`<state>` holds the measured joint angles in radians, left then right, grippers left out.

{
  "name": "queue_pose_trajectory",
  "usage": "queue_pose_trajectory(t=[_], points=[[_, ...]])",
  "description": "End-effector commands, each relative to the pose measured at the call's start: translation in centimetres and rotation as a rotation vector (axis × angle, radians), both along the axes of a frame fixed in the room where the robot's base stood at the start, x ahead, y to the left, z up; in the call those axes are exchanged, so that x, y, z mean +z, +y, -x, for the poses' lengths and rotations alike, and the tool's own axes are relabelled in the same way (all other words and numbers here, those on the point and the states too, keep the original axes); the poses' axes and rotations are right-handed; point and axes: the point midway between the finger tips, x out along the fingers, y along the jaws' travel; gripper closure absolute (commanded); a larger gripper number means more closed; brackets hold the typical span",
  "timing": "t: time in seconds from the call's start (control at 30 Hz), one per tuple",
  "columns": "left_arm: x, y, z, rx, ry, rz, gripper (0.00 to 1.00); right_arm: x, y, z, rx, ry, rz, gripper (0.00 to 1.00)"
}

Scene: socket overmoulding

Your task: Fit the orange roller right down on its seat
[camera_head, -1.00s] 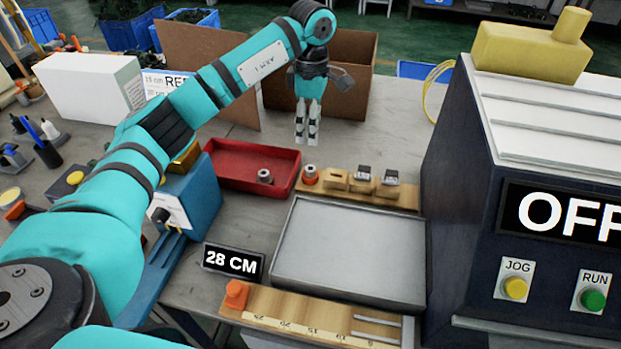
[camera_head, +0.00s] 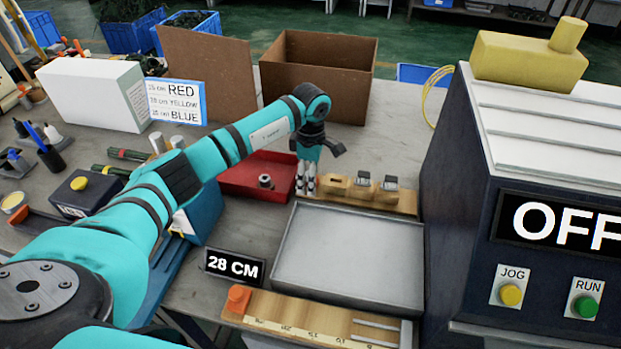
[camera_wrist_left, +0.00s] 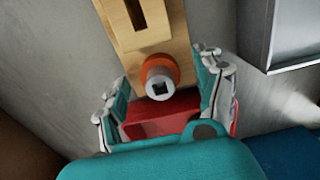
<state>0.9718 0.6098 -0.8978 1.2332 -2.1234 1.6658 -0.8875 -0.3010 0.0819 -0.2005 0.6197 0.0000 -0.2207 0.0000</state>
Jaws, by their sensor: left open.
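The orange roller (camera_wrist_left: 158,64) shows in the left wrist view at the near end of a wooden strip (camera_wrist_left: 176,22), with a grey metal piece with a square hole at its centre. I cannot tell how deep it sits, and its seat is hidden beneath it. My left gripper (camera_wrist_left: 163,88) is open, with one finger on each side of the roller and visible gaps between. In the head view my left gripper (camera_head: 305,189) points down at the left end of the wooden strip (camera_head: 405,204) and hides the roller.
A red tray (camera_head: 240,187) with a metal socket (camera_head: 265,181) lies just left of the strip. Wooden blocks with metal pieces stand along the strip. A grey tray (camera_head: 350,255) lies in front. A dark machine (camera_head: 455,190) marked OFF stands at the right. A cardboard box (camera_head: 325,80) is behind.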

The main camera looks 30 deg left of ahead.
Motion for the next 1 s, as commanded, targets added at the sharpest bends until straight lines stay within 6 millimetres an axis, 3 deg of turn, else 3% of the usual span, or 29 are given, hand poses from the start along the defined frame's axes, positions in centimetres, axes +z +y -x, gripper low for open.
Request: queue_pose_trajectory(t=[0.23, 0.7, 1.0], points=[[-0.22, 0.01, -0.02, 0.000, -0.001, 0.000, 0.31, 0.00, -0.02, -0.01, 0.000, 0.000, 0.000, 0.51], [-0.18, 0.02, -0.01, 0.000, -0.001, 0.000, 0.92, 0.00, 0.00, -0.05, -0.001, -0.001, 0.000, 0.51], [0.51, 0.03, -0.10, 0.000, -0.003, 0.000, 0.92, -0.06, 0.14, -0.09, -0.002, -0.002, -0.002, 0.51]])
